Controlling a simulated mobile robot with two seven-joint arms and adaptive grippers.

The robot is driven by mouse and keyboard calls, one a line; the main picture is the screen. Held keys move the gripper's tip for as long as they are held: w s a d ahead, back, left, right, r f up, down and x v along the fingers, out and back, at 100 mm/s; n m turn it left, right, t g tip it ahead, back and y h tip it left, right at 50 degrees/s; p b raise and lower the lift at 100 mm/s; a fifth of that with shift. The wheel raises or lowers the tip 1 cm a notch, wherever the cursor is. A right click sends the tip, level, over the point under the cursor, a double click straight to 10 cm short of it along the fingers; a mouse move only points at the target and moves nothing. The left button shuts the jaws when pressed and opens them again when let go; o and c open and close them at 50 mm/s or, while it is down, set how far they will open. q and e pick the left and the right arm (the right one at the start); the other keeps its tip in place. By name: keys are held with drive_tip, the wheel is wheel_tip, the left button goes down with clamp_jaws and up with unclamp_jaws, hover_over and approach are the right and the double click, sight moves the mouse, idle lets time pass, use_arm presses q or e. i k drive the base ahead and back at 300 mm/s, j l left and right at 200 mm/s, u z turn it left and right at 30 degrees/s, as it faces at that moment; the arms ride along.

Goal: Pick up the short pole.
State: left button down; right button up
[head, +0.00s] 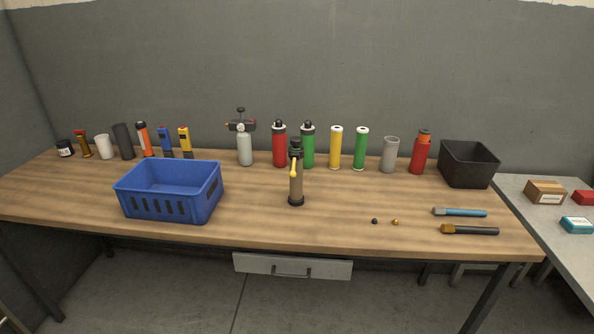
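Two short rods lie flat near the right end of the wooden table. One is a blue rod (465,212) with a grey-brown left end. The other is a dark rod (475,230) with a brass-coloured left end, in front of the blue one and apart from it. I cannot tell for certain which of these, if either, is the short pole. Neither of my grippers is in view.
A blue crate (168,208) stands at the left and a black bin (468,165) at the back right. An upright fitting with a yellow lever (296,180) stands mid-table. Several cylinders line the back. Two small balls (395,222) lie left of the rods.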

sight(296, 198)
drive_tip(key=i+l, duration=0.15)
drive_tip(key=i, duration=0.3)
drive_tip(key=i+l, duration=0.2)
drive_tip(key=i, duration=0.25)
drive_tip(key=u, duration=0.05)
